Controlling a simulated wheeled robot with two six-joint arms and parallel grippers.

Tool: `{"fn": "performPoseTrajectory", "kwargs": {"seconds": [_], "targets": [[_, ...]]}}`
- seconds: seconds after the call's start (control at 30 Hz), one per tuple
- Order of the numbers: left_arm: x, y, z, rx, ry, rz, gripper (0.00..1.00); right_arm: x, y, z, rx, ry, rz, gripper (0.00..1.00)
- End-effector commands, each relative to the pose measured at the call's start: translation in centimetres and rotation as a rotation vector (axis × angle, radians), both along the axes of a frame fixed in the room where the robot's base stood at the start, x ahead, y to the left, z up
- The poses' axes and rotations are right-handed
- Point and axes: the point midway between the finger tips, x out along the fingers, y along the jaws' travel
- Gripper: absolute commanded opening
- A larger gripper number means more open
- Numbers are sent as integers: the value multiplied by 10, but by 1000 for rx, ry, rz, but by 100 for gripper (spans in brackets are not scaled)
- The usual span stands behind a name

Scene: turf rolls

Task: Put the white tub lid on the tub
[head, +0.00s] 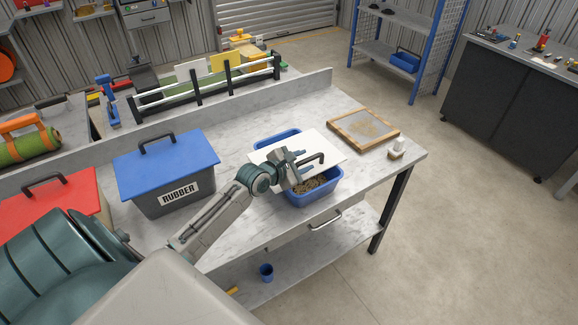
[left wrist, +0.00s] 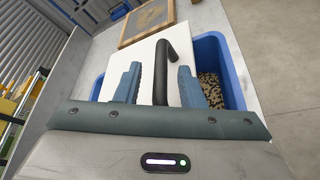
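The white tub lid (head: 318,143) with a black arched handle lies crosswise over the blue tub (head: 318,198). The tub's back end and front end show uncovered, with brown granules inside the front. I cannot tell whether the lid rests on the rim or is just above it. My left gripper (head: 303,163) is at the lid's handle. In the left wrist view, the open fingers of this gripper (left wrist: 158,88) stand either side of the black handle (left wrist: 161,72), with gaps visible. The white lid (left wrist: 148,62) and blue tub (left wrist: 232,75) lie beyond. My right gripper is not in view.
A grey box with a blue lid (head: 165,165) labelled RUBBER stands left of the tub. A wooden framed tray (head: 363,130) and a small white bottle (head: 396,150) are to the right. A red-lidded box (head: 50,200) is at far left. The bench front edge is close to the tub.

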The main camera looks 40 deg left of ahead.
Motion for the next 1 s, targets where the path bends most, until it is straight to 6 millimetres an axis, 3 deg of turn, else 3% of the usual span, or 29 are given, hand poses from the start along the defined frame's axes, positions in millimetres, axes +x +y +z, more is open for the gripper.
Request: {"fn": "performPoseTrajectory", "kwargs": {"seconds": [0.2,0.4,0.6,1.0], "targets": [[-45,9,14,6,2,-1,36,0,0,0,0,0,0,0],[-71,13,24,5,1,0,36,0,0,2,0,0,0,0],[-81,14,28,1,0,-1,36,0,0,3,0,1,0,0],[-81,14,28,0,-1,-1,36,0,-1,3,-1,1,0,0]]}}
